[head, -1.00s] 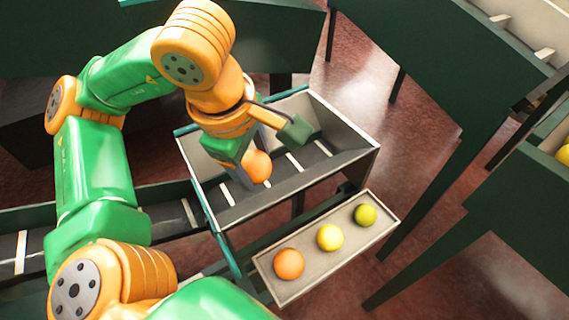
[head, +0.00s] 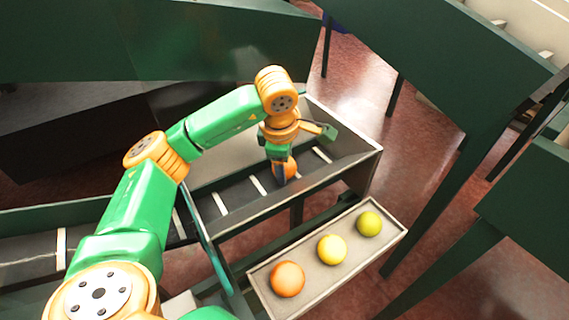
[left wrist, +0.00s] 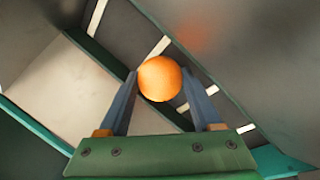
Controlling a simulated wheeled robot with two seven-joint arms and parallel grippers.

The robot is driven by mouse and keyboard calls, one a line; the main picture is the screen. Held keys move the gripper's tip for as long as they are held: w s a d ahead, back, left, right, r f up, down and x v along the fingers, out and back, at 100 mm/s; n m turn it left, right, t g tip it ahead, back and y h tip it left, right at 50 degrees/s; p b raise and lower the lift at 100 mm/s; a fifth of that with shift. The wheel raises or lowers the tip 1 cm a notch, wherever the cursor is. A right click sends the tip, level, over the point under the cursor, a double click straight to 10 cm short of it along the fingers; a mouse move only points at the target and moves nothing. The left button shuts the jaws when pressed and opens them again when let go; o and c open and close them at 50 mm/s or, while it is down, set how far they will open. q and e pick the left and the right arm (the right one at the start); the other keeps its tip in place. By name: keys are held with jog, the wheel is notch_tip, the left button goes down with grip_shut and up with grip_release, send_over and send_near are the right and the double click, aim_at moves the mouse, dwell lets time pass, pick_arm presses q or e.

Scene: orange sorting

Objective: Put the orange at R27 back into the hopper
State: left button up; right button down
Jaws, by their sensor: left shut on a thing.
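My left gripper (head: 281,172) is shut on an orange (head: 292,166), above or inside the hopper (head: 345,162). The left wrist view shows the orange (left wrist: 160,78) between the two blue-grey fingers, near their tips. Below it is the dark belt with white bars. How high the orange is above the belt I cannot tell exactly. No label reading R27 can be read. My right gripper is not in view.
A pale tray (head: 314,284) in front of the hopper holds an orange ball (head: 287,279), a yellow ball (head: 332,249) and a yellow-green ball (head: 369,223). Dark green structures (head: 420,60) stand at the back and right. Reddish floor (head: 360,90) shows between them.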

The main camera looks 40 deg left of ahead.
pick_arm(q)
jog(key=shift+f, duration=0.1)
jog(key=o, duration=1.1)
jog(key=shift+r, duration=0.3)
jog(key=p+v, duration=0.3)
jog(key=v, duration=0.8)
jog(key=shift+s+d+r, duration=0.15)
jog(key=shift+r, duration=0.2)
